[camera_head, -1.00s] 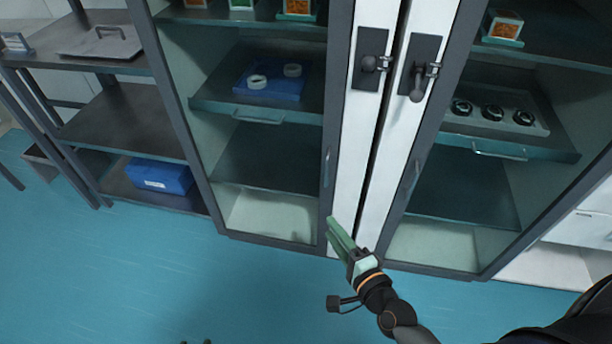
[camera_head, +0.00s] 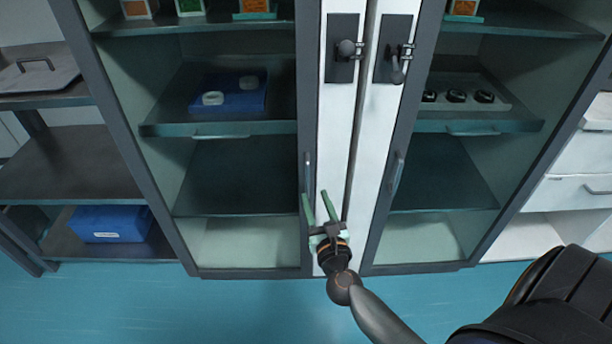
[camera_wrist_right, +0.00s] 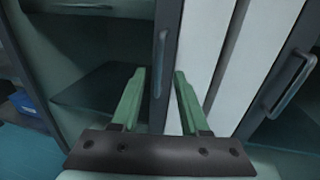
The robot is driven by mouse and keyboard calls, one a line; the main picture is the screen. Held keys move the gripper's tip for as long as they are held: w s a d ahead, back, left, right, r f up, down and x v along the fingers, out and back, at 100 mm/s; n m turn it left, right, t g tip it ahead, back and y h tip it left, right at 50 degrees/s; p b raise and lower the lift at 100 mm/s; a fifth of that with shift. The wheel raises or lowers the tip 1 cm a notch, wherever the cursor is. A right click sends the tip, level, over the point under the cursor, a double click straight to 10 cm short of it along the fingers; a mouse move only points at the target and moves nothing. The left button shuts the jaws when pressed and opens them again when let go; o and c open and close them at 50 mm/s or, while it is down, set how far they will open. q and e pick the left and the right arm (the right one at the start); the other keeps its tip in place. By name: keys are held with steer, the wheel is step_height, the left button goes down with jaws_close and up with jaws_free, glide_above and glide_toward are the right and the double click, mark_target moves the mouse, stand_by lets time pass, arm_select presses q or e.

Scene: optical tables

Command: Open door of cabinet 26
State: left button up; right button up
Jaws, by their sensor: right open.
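Two tall glass-fronted cabinets stand side by side, the left cabinet (camera_head: 302,240) and the right cabinet (camera_head: 375,245). I see no number on either, so I cannot tell which is 26. The left door's handle (camera_head: 308,172) is an upright bar near its right edge; it also shows in the right wrist view (camera_wrist_right: 160,62). The right door's handle (camera_head: 397,172) is near its left edge, also in the wrist view (camera_wrist_right: 289,84). Both doors look shut. My right gripper (camera_head: 318,205) is open and empty, just below the left door's handle, with that handle between the finger directions. My left gripper is out of view.
Dark lock plates (camera_head: 342,48) with knobs sit above on the white panels. An open shelf with a blue box (camera_head: 112,224) stands at the left. White drawers (camera_head: 570,190) stand at the right. The blue floor (camera_head: 240,310) in front is clear.

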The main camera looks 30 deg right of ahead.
mark_target(308, 178)
steer(key=x, duration=0.8)
steer(key=shift+w+d+f, duration=0.1)
steer(key=shift+w+d, duration=0.05)
steer(key=shift+w, duration=0.25)
jaws_close()
stand_by(1.0)
